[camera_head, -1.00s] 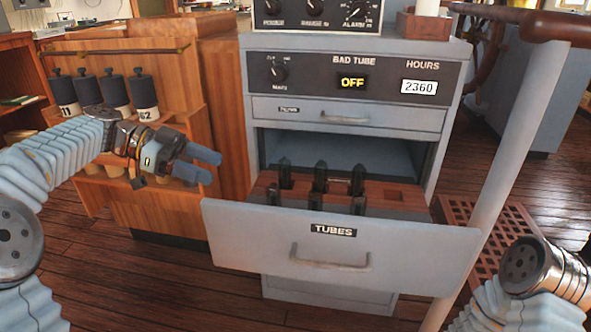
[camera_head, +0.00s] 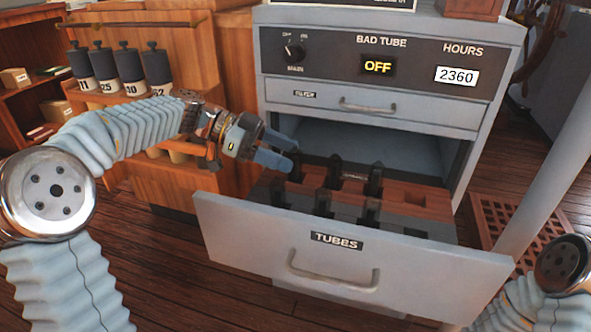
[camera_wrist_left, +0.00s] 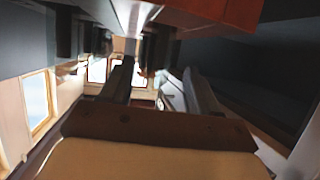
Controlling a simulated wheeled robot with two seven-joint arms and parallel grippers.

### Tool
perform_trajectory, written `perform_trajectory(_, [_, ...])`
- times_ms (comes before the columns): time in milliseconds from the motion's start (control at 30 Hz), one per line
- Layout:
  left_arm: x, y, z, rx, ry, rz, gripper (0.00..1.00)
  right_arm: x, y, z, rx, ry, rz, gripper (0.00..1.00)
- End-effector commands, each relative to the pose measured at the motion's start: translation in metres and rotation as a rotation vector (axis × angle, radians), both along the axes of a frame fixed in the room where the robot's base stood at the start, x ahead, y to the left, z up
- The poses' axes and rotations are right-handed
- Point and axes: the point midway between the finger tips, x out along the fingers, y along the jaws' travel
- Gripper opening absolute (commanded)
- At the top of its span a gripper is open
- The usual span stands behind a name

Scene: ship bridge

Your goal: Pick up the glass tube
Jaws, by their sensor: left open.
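Several dark, pointed tubes stand upright in a reddish-brown wooden rack (camera_head: 400,190) inside the open TUBES drawer. One tube (camera_head: 335,172) stands near the middle of the back row, and another (camera_head: 374,180) stands to its right. Shorter dark tubes (camera_head: 323,203) stand in front. I cannot tell which is the glass tube. My left gripper (camera_head: 294,155) is open at the left end of the rack, its fingertips overlapping the leftmost back tube in the picture. In the left wrist view its fingers (camera_wrist_left: 160,82) are apart, with blurred dark shapes beyond. My right gripper is out of the frame.
The drawer front (camera_head: 340,245) sticks out below the cabinet (camera_head: 485,110), with its handle facing me. A closed drawer (camera_head: 370,100) is above the opening. Numbered canisters (camera_head: 128,75) stand on a wooden shelf at left. A pale post (camera_head: 550,180) rises at right.

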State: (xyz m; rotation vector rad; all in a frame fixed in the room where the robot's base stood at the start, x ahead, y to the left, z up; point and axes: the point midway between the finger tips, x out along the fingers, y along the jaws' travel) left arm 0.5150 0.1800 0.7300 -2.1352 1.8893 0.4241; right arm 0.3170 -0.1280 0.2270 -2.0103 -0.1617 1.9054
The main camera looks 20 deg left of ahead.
Motion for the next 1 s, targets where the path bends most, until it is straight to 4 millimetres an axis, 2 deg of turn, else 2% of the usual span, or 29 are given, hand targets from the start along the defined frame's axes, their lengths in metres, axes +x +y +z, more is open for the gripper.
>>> perform_trajectory(300, [0.003, -0.041, -0.019, 0.001, 0.001, -0.002, 0.61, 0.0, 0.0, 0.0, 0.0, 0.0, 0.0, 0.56])
perform_trajectory(567, [0.004, -0.045, -0.021, 0.001, 0.0, 0.0, 0.61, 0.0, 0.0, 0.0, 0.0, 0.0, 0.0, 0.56])
perform_trajectory(667, [0.004, -0.045, -0.021, 0.001, 0.0, 0.0, 0.49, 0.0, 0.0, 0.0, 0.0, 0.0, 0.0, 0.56])
perform_trajectory(933, [0.004, -0.045, -0.02, 0.001, 0.0, 0.0, 0.08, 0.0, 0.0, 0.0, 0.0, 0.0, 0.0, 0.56])
perform_trajectory(1000, [0.004, -0.045, -0.02, 0.0, 0.0, 0.0, 0.05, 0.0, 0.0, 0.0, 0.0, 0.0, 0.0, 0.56])
